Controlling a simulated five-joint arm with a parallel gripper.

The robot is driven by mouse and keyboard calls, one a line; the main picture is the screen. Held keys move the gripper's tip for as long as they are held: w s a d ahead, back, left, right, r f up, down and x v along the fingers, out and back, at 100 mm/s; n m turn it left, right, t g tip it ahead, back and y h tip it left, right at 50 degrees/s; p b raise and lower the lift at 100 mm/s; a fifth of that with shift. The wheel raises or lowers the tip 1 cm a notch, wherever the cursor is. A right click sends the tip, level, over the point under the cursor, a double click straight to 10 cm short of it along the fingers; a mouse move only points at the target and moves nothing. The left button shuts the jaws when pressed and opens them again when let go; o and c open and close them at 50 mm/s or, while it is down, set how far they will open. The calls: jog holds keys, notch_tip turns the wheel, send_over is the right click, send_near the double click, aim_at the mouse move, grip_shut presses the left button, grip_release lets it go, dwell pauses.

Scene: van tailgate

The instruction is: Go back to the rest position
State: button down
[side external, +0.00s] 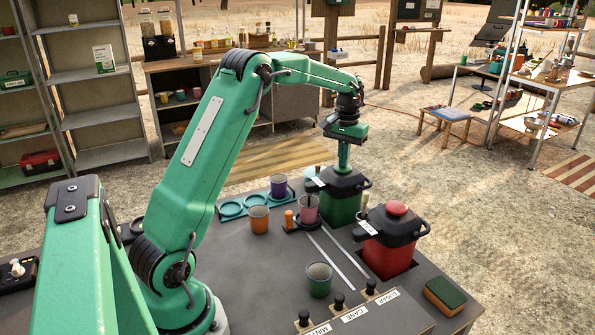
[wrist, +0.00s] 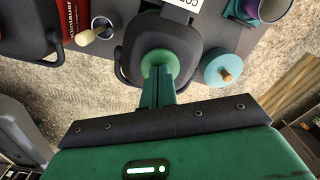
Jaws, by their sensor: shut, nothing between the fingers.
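My gripper (side external: 343,163) is shut and empty. It points down just above the black lid of a green canister (side external: 341,208) at the back right of the grey table (side external: 255,290). In the wrist view the shut fingers (wrist: 160,80) stand over a round green knob (wrist: 158,62) on that lid. I cannot tell whether the fingertips touch the knob. My arm reaches up from the table's left side and bends over to the right, away from a rest pose I can identify.
A red canister (side external: 388,259) stands right of the green one. A pink cup (side external: 308,212), an orange cup (side external: 259,221) and a purple cup (side external: 279,188) stand to the left. A green cup (side external: 319,282), labelled knobs and a sponge (side external: 445,294) are nearer the front.

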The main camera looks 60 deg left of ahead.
jog(key=shift+f, duration=0.6)
jog(key=shift+r, duration=1.7)
jog(key=shift+r, duration=1.95)
jog(key=shift+d+r, duration=0.1)
